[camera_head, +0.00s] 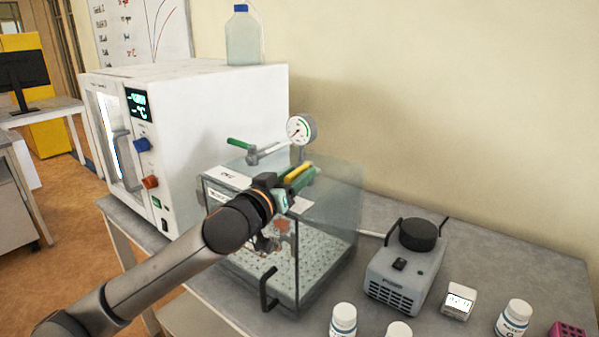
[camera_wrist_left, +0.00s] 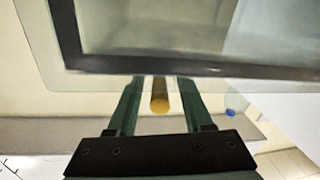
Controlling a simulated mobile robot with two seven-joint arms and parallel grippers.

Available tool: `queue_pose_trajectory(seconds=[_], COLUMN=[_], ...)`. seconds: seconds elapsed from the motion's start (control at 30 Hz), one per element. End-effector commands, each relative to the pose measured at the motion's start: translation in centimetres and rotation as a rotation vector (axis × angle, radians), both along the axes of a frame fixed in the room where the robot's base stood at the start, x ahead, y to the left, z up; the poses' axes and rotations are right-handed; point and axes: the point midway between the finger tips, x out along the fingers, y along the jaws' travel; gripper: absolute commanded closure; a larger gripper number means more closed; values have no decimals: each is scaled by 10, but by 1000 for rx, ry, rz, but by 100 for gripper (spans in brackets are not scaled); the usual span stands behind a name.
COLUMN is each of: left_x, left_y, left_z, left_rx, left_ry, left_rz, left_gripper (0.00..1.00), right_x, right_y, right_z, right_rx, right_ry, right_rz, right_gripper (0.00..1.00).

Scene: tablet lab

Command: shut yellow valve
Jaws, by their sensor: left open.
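The yellow valve handle (camera_head: 298,171) shows as a short bar at the top of the clear chamber (camera_head: 335,240). My left gripper (camera_head: 302,177) is beside it, with its green fingers close to the bar. In the left wrist view, the yellow handle (camera_wrist_left: 160,96) lies between the two spread fingers of the left gripper (camera_wrist_left: 161,88), with a visible gap on each side. The gripper is open. The valve body is hidden behind my gripper and wrist in the head view. My right gripper is not in view.
A green valve handle (camera_head: 240,143) and a round gauge (camera_head: 301,129) stand on top of the chamber. A white oven (camera_head: 220,110) stands close on the left. A grey pump (camera_head: 403,273) and white bottles (camera_head: 343,320) are on the bench to the right.

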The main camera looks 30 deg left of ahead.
Motion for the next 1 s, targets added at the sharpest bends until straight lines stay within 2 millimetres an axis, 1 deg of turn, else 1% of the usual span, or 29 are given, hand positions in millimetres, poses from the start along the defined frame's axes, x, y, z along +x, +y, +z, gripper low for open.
queue_pose_trajectory(seconds=[0.2,0.23,0.67,1.0], left_x=[0,0,0,0], left_y=[0,0,0,0], left_z=[0,0,0,0], left_rx=[0,0,0,0], left_ry=[0,1,0,0], left_rz=[0,0,0,0], left_gripper=[49,52,100,100], right_x=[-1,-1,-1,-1], right_y=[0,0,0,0], right_z=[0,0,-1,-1], right_rx=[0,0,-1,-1], right_ry=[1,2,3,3], right_rz=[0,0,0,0], right_gripper=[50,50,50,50])
